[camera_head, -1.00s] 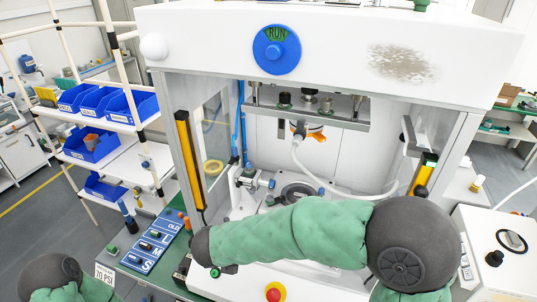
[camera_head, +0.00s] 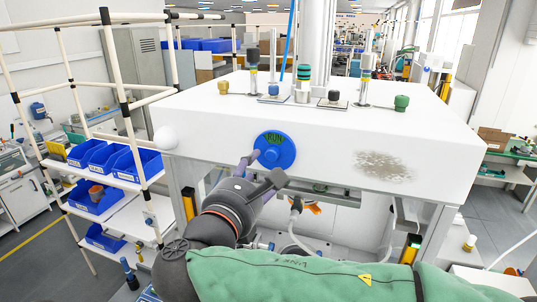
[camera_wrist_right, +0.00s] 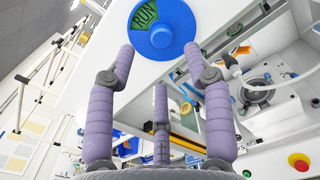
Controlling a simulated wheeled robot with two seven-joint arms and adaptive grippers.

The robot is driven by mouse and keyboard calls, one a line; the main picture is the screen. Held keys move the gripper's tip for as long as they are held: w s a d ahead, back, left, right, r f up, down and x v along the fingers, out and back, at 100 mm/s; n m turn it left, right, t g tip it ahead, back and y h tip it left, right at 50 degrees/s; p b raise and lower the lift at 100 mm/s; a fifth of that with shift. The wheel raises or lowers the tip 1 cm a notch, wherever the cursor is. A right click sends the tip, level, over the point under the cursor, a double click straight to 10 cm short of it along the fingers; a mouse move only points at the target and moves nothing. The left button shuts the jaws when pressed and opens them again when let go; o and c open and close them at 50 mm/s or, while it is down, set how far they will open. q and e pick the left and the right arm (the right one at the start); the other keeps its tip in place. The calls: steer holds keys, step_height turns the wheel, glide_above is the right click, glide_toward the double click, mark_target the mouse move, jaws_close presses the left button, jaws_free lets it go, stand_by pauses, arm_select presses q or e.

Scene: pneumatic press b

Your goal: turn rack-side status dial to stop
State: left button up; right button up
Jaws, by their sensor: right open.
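The status dial (camera_head: 274,150) is a round blue disc with a raised centre knob on the white front of the press housing. Its green window reads RUN. In the right wrist view the dial (camera_wrist_right: 161,30) sits at the top, just beyond the fingertips. My right gripper (camera_head: 264,168) is at the dial's lower left, its fingers partly overlapping the disc's edge. In the wrist view its purple fingers (camera_wrist_right: 160,62) are spread wide with nothing between them. Contact with the dial cannot be told. My left gripper is not in view.
A white ball-shaped knob (camera_head: 166,138) sticks out at the housing's left corner. A rack with blue bins (camera_head: 97,198) stands to the left. Valves and fittings (camera_head: 303,92) stand on the housing top. A red button (camera_wrist_right: 299,161) shows in the wrist view.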

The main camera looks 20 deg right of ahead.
mark_target(271, 155)
steer(key=p+x, duration=0.1)
steer(key=x, duration=0.5)
steer(key=shift+w+d, duration=0.25)
jaws_close()
